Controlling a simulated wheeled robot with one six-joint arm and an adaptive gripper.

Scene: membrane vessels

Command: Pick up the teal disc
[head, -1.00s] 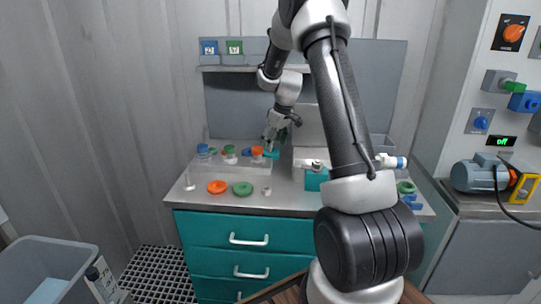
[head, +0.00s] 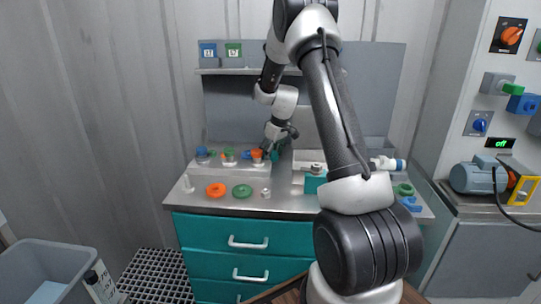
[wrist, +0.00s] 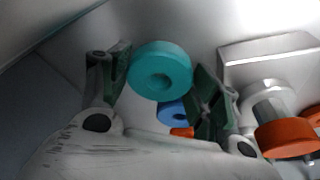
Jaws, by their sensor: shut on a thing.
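Whether the disc still touches the surface below is hard to tell.
An orange ring (head: 216,190) and a green ring (head: 242,191) lie on the front of the counter (head: 290,207). A blue disc (wrist: 172,111) and an orange-topped metal fitting (wrist: 285,138) are close to my gripper. A teal block (head: 315,184) stands to the right.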

